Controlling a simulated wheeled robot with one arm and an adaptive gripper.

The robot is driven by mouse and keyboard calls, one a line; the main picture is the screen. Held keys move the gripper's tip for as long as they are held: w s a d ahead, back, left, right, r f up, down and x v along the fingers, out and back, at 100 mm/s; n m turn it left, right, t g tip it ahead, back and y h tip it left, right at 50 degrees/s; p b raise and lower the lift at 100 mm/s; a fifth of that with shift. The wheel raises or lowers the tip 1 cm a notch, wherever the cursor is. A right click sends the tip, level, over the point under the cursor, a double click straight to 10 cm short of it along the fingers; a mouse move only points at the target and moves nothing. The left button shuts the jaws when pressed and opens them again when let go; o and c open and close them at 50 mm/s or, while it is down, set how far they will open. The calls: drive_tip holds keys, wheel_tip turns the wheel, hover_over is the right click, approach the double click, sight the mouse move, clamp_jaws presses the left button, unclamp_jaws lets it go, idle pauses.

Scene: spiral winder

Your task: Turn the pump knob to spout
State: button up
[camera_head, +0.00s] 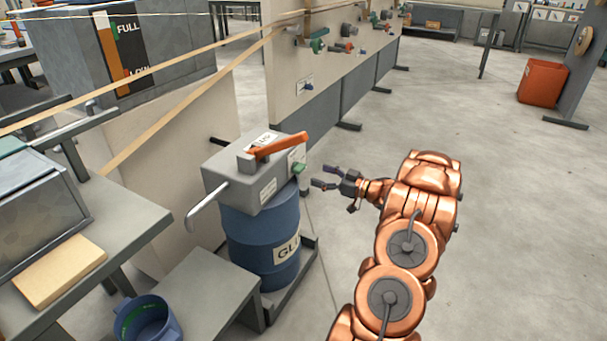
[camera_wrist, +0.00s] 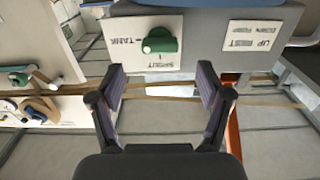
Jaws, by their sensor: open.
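The green pump knob (camera_head: 299,168) sits on the right end of the grey pump box (camera_head: 225,182). In the wrist view the knob (camera_wrist: 161,41) is a green bar on a white plate (camera_wrist: 145,28) marked TANK and SPOUT, seen upside down. Its pale end points left, toward TANK; SPOUT is below the knob in that picture. My gripper (camera_head: 327,177) is just right of the knob, apart from it. In the wrist view my gripper (camera_wrist: 162,82) has its two fingers spread, with nothing between them. The knob appears just beyond the fingertips.
The pump stands on a blue drum (camera_head: 250,240), with an orange lever (camera_head: 277,146) on top and a grey spout (camera_head: 207,205) at left. A blue bucket (camera_head: 176,331) is at front left. A panel wall with knobs (camera_head: 330,75) stands behind.

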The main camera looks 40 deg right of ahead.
sight(303, 170)
drive_tip(key=shift+b+x, duration=0.8)
drive_tip(key=shift+x, duration=2.65)
drive_tip(key=c, duration=1.2)
drive_tip(key=shift+o, duration=0.2)
